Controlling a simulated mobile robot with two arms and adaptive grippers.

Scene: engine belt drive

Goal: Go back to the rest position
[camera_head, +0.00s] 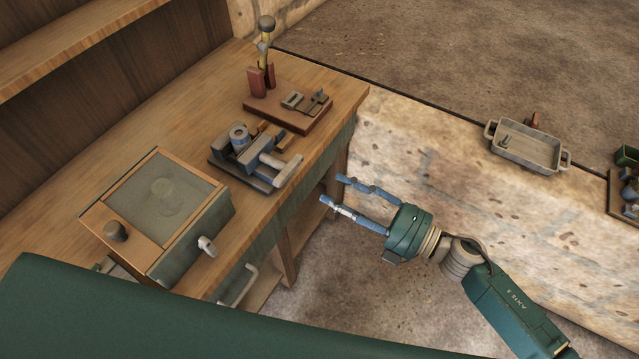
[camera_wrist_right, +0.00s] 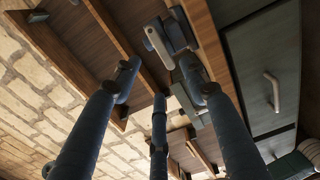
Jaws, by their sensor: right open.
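My right gripper (camera_head: 332,192) is open and empty in the head view. Its blue fingers point left toward the front edge of the wooden workbench (camera_head: 345,92), apart from it, over the floor. In the right wrist view the spread fingers of the right gripper (camera_wrist_right: 155,85) reach up with nothing between them. A grey belt drive device (camera_head: 252,158) sits on the bench near its front edge, left of the gripper. My left gripper does not show in the head view.
A glass-topped box (camera_head: 160,200) with a knob stands on the bench. A reddish base (camera_head: 290,108) with a lever stands behind the device. A metal tray (camera_head: 528,148) rests on the pale stone ledge at right. Free space surrounds the right gripper.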

